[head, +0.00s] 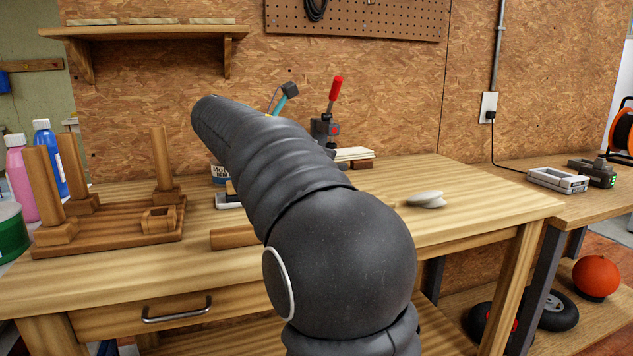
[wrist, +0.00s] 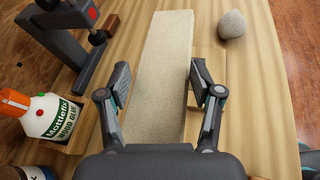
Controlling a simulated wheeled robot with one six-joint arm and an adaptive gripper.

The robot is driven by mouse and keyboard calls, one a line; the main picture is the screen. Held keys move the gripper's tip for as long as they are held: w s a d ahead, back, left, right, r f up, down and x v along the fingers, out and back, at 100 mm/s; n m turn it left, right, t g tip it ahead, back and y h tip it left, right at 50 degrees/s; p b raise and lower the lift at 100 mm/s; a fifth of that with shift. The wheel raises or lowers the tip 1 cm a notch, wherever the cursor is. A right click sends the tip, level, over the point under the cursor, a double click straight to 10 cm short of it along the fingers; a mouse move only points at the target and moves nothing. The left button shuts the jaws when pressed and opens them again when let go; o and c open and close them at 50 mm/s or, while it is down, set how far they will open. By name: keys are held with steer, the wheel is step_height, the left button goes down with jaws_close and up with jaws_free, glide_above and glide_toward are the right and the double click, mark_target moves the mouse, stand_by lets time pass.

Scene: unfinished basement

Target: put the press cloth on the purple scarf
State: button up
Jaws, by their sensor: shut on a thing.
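A long, pale beige, flat-sided piece, which looks like the folded press cloth (wrist: 168,50), runs between the fingers of my gripper (wrist: 160,84) in the wrist view. My gripper is shut on it, with one finger along each side. Its far end points away over the wooden bench top. In the head view my dark arm hides the gripper and the held piece. I do not see a purple scarf in either view.
The workbench (head: 480,206) carries a wooden peg stand (head: 110,235) at left. A red-handled clamp (wrist: 88,22) and a wood glue bottle (wrist: 52,118) stand left of my gripper. A grey rounded object (wrist: 232,24) lies ahead right. The bench's right side (head: 500,190) is mostly clear.

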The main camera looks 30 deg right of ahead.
steer(key=w+d+f, duration=0.2)
steer(key=w, duration=0.1)
steer(key=w+d+f, duration=0.3)
steer(key=shift+w+d+f, duration=0.1)
steer(key=shift+d+f, duration=0.05)
steer(key=shift+d, duration=0.2)
steer(key=shift+f+b, duration=0.35)
steer(key=shift+f, duration=1.6)
steer(key=o, duration=1.2)
steer(key=shift+c, duration=0.2)
